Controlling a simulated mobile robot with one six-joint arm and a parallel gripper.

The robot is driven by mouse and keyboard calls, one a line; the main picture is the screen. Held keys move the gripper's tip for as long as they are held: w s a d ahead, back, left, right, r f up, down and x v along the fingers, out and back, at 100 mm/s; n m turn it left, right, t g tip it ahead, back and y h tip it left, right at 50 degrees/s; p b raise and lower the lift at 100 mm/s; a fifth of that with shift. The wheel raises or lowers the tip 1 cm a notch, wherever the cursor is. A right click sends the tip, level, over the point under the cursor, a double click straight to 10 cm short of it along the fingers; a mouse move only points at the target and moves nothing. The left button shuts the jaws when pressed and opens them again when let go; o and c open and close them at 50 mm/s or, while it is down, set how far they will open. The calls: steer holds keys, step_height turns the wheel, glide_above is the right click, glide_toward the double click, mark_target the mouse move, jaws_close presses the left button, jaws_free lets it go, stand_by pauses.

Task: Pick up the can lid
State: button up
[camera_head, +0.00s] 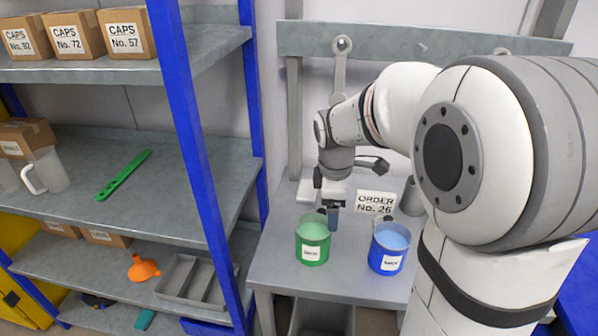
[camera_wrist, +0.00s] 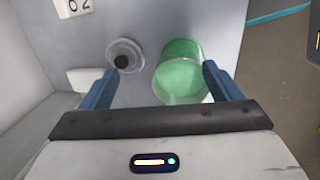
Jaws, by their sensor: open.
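A round grey lid (camera_wrist: 124,55) with a black knob lies on the grey tabletop in the wrist view, left of the green can (camera_wrist: 180,72). I cannot make the lid out surely in the head view. The can (camera_head: 312,240) holds light green contents and stands open on the table. My gripper (camera_wrist: 158,72) is open, with nothing held between its blue fingers. In the wrist view the lid shows near the left finger and the can near the right. In the head view my gripper (camera_head: 332,216) points down beside the green can.
A blue can (camera_head: 388,248) stands right of the green one. An order sign (camera_head: 375,202) and a grey cup (camera_head: 411,198) are behind it. A shelf rack with blue posts (camera_head: 190,150) is on the left, holding boxes, a green tool (camera_head: 124,175) and an orange funnel (camera_head: 143,270).

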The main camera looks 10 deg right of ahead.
mark_target(322, 210)
steer(key=w+f+n, duration=0.1)
steer(key=w+n, duration=0.2)
steer(key=w+f+n+p, duration=0.1)
steer(key=w+f+n, duration=0.1)
steer(key=w+n, duration=0.1)
steer(key=w+f+n, duration=0.2)
steer(key=w, duration=0.2)
steer(key=shift+a+n+g+h, duration=0.3)
steer(key=shift+a+n+g, duration=0.05)
steer(key=shift+n+g, duration=0.05)
steer(key=f, duration=0.2)
steer(key=f+p, duration=0.1)
steer(key=f, duration=0.4)
steer(key=shift+w+d+f+p, duration=0.3)
steer(key=shift+w, duration=0.05)
steer(key=shift+c, duration=0.3)
steer(key=c, duration=0.7)
steer(key=shift+r, duration=0.1)
